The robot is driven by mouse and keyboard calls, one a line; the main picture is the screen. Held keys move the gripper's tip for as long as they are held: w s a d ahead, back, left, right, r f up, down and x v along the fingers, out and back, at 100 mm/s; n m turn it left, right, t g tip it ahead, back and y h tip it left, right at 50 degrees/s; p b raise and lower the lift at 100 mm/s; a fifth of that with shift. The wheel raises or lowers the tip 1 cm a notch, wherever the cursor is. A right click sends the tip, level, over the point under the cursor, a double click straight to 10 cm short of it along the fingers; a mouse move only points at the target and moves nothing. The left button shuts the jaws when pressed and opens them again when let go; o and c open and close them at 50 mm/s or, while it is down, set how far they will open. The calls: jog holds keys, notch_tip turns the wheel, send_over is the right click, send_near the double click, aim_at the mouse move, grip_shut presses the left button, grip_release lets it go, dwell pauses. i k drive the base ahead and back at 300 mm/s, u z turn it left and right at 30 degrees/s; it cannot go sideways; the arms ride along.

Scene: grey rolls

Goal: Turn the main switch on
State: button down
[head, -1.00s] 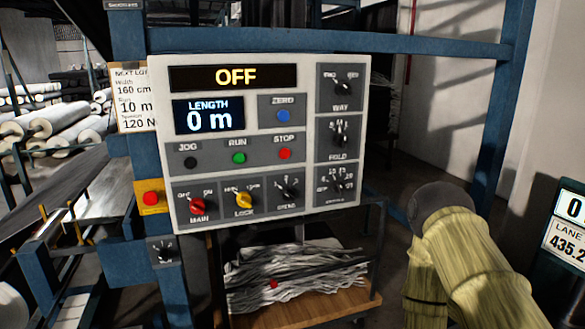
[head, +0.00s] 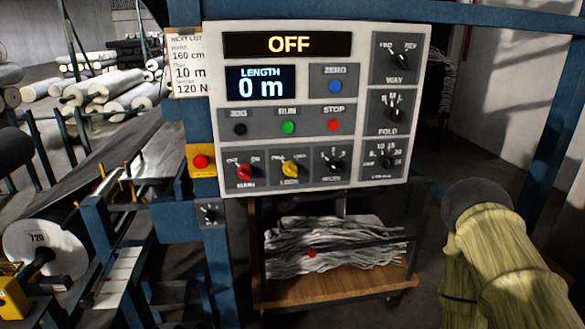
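The main switch (head: 245,172) is a red rotary knob at the lower left of the white control panel (head: 414,100) in the head view. Its pointer appears to lean toward the left, OFF side, though the small lettering is blurred. The panel's top display (head: 288,44) reads OFF in yellow. A yellow LOCK knob (head: 292,169) sits just right of the main switch. My arm shows at the lower right in a yellowish sleeve, apart from the panel. My gripper is not in view.
A red button on a yellow box (head: 201,162) is left of the panel, with a small dial (head: 210,213) below it. A wooden-shelved cart (head: 340,286) holding grey strips stands under the panel. Blue frame posts and fabric rolls (head: 125,97) are at left.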

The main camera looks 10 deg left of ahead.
aim_at(244, 171)
jog(key=z, duration=1.8)
jog(key=k, duration=1)
jog(key=u, duration=1.85)
jog(key=i, duration=0.5)
jog(key=z, duration=0.05)
